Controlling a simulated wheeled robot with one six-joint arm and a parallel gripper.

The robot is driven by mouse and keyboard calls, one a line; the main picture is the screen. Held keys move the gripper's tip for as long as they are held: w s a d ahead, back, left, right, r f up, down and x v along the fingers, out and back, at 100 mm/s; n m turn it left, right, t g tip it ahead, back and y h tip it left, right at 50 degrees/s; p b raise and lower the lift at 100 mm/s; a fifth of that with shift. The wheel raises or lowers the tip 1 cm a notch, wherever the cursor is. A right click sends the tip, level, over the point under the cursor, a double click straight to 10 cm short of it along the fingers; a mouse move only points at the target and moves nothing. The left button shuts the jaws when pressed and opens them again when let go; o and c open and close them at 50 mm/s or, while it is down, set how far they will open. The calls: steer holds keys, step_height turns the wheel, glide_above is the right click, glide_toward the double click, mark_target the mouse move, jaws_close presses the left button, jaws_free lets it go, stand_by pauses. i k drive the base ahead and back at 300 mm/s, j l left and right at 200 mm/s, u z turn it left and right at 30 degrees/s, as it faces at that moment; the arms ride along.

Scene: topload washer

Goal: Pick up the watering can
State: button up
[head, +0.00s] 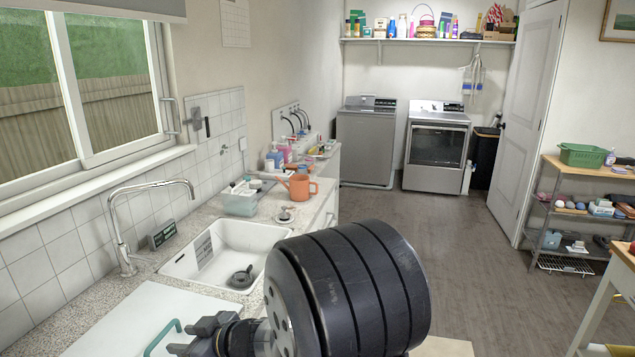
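The orange watering can (301,187) stands upright on the far part of the counter, beyond the sink. Its thin spout points left and its handle is on the right. My gripper (184,340) is at the bottom of the view, over the near counter and well short of the can. Only part of the gripper shows, and I cannot tell whether its fingers are open or shut. My large dark arm link hides much of the bottom middle.
A white sink (222,252) holding a small dark pan-like item (241,277) and a tall faucet (124,235) lie between my gripper and the can. A teal basket (240,203) stands left of the can. A white board (110,325) covers the near counter.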

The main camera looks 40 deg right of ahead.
mark_target(299, 189)
steer(key=i+l+z, duration=0.2)
steer(key=i+l, duration=0.55)
steer(key=i+l+z, duration=0.2)
steer(key=i+l, duration=0.55)
steer(key=i+l+z, duration=0.2)
steer(key=i+l, duration=0.5)
steer(key=i, duration=0.15)
